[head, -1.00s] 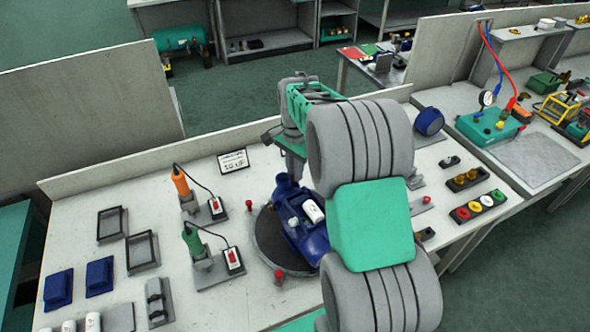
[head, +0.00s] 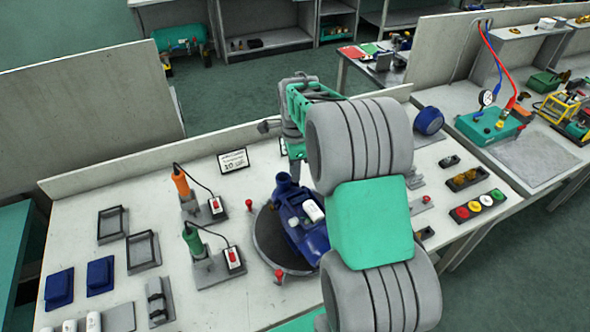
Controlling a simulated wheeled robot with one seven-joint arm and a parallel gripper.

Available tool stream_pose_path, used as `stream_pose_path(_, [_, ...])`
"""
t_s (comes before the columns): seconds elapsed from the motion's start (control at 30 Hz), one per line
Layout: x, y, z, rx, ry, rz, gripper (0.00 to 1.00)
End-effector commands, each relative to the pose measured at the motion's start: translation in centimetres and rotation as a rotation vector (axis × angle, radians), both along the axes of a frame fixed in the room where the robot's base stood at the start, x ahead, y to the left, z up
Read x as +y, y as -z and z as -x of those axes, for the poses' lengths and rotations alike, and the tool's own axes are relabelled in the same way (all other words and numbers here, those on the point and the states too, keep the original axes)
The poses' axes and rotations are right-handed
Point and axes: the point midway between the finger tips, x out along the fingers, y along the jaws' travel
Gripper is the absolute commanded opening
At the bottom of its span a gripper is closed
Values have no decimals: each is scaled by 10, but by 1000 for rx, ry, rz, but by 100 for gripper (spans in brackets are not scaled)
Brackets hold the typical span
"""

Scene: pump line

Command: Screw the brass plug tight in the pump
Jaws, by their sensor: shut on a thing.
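The blue pump (head: 306,236) sits on a dark round turntable (head: 263,238) in the middle of the bench, partly covered by my arm. A white label or block shows on its top. My gripper (head: 297,170) points down at the far side of the pump, close to its upper blue port. Its fingertips are small and partly hidden by the pump and my arm. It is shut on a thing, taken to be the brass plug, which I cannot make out. I cannot tell how deep the plug sits.
Orange (head: 181,183) and green (head: 192,241) drivers stand in holders left of the turntable. A small sign (head: 233,161) stands behind. Red pegs (head: 278,276) stand near the turntable. Trays, blue blocks and white cylinders lie at left. A row of coloured caps (head: 478,206) lies at right.

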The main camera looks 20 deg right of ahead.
Motion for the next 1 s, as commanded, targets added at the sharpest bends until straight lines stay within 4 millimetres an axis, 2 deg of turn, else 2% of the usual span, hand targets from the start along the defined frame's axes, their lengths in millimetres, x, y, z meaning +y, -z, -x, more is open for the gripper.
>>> stream_pose_path(0.17, [1, 4, 3, 13, 13, -4, 0])
stream_pose_path(0.4, [1, 5, 4, 14, 293, -2, 0])
stream_pose_path(0.57, [1, 5, 4, 14, 297, -2, 0])
stream_pose_path(0.6, [1, 5, 4, 14, 296, -2, 18])
stream_pose_path(0.8, [1, 4, 3, 10, 295, -1, 34])
stream_pose_path(1.0, [2, 2, 2, 6, 293, -2, 34])
